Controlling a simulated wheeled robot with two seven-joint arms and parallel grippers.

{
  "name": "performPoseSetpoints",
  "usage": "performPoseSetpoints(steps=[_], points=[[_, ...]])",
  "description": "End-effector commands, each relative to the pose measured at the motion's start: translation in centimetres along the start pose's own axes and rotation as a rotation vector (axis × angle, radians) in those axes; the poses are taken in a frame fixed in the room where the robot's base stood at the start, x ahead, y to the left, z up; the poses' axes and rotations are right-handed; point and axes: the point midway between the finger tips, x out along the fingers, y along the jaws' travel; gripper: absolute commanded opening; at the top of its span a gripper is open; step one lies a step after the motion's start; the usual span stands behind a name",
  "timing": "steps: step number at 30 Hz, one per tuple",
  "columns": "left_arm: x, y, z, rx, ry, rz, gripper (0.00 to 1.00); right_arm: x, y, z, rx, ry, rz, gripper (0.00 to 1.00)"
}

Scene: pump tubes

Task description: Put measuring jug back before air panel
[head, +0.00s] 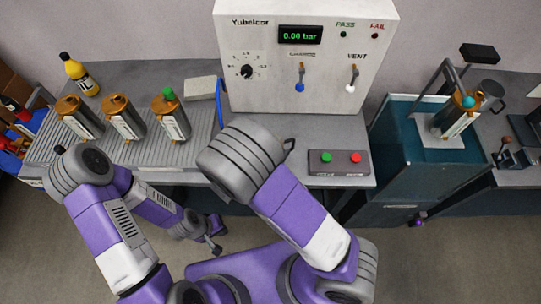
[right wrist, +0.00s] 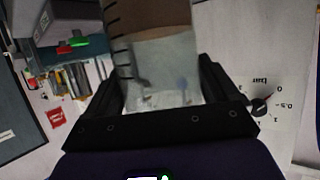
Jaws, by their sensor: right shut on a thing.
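The measuring jug (right wrist: 162,65) is clear with dark graduation marks and a brownish band towards the top of the picture. In the right wrist view it stands between the fingers of my right gripper (right wrist: 160,88), which is shut on it. The jug and right gripper are hidden in the head view behind my right arm. The air panel (head: 290,75) is a white box with a green "0.00 bar" display, a dial and two levers. Its dial (right wrist: 262,106) shows beside the right gripper in the wrist view. My left gripper (head: 214,245) hangs low before the bench; its opening is unclear.
Several metal canisters stand about: three on the ribbed left bench (head: 140,155), one on the teal tank unit (head: 400,150) at right. A yellow bottle (head: 80,74) stands at the back left. A button box (head: 338,162) with green and red buttons sits before the panel.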

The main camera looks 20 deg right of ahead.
Motion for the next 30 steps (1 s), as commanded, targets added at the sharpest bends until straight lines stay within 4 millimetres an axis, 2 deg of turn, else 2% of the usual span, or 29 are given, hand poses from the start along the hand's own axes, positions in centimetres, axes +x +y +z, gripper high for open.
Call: performPoseSetpoints(steps=[5,11,22,23,24,25,30], points=[[0.6,-0.2,0.0,0.000,0.000,0.000,0.00,0.6,0.0,1.3,0.001,0.000,0.001,0.52],[1.6,-0.6,-0.1,0.000,0.001,0.000,0.00,1.7,0.1,3.9,-0.002,0.000,0.002,0.52],[1.6,-0.6,-0.1,0.001,0.001,0.000,0.00,1.8,0.0,4.2,0.002,-0.001,0.001,0.52],[1.6,-0.6,-0.1,0.000,0.001,0.000,0.00,1.8,0.0,4.3,0.002,-0.001,0.000,0.89],[1.6,-0.6,-0.1,0.000,0.001,0.000,0.00,1.8,0.0,4.2,0.002,-0.001,0.000,0.95],[1.6,-0.6,-0.1,0.000,0.001,0.000,0.00,1.8,0.0,4.2,0.002,-0.001,0.000,1.00],[1.6,-0.6,-0.1,0.000,0.001,0.000,0.00,1.8,0.0,4.2,0.002,-0.001,0.000,1.00]])
